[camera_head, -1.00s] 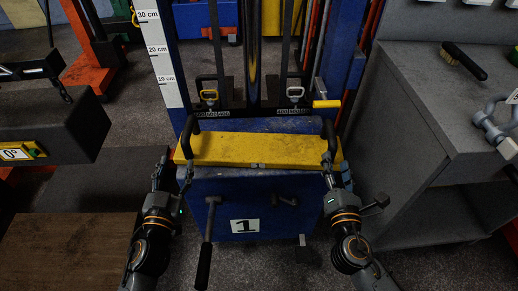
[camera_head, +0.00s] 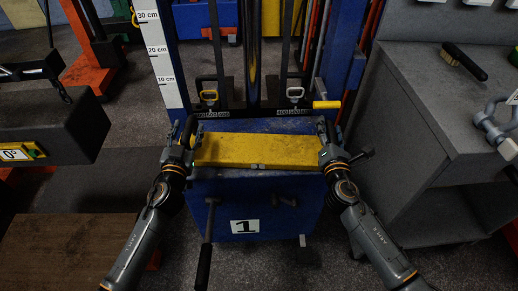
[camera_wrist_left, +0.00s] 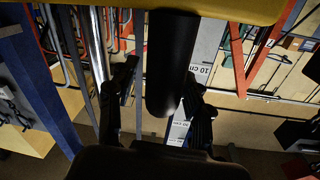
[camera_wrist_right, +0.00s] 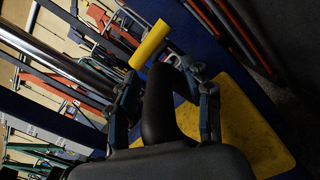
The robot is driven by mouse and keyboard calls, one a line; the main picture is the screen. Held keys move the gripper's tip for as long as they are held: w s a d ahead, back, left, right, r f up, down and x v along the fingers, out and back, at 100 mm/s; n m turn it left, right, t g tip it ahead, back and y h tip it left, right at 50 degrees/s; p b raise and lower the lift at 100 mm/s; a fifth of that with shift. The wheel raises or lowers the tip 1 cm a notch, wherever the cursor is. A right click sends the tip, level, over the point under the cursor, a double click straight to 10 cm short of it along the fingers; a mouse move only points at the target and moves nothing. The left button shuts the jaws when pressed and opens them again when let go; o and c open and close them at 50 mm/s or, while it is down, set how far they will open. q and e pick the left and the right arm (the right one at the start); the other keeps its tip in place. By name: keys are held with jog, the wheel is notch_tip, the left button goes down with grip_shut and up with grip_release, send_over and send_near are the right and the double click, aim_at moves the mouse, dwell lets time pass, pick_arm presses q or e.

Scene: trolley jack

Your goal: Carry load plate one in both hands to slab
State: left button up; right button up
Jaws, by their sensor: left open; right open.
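The yellow load plate (camera_head: 258,150) lies flat on top of the blue body (camera_head: 262,190) marked with a 1. It has a black handle at each end. My left gripper (camera_head: 189,132) is at the left handle. In the left wrist view the open fingers (camera_wrist_left: 162,105) stand on either side of this black handle (camera_wrist_left: 172,60). My right gripper (camera_head: 326,132) is at the right handle. In the right wrist view the open fingers (camera_wrist_right: 168,100) stand on either side of the right handle (camera_wrist_right: 158,110). Contact with the handles cannot be told. I cannot tell which surface is the slab.
A blue mast with a centimetre scale (camera_head: 162,50) rises behind the plate. A grey bench (camera_head: 440,110) with a brush (camera_head: 464,60) and a shackle (camera_head: 493,125) stands at right. A dark block (camera_head: 45,125) and brown board (camera_head: 70,250) lie at left. A black lever (camera_head: 205,250) sticks out in front.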

pick_arm(q)
grip_shut()
pick_arm(e)
grip_shut()
pick_arm(q)
jog(key=shift+w+r, duration=0.1)
jog(key=shift+r, duration=0.2)
pick_arm(e)
jog(key=shift+w+r, duration=0.1)
jog(key=shift+r, duration=0.2)
pick_arm(q)
jog(key=shift+r, duration=0.1)
pick_arm(e)
jog(key=shift+r, duration=0.1)
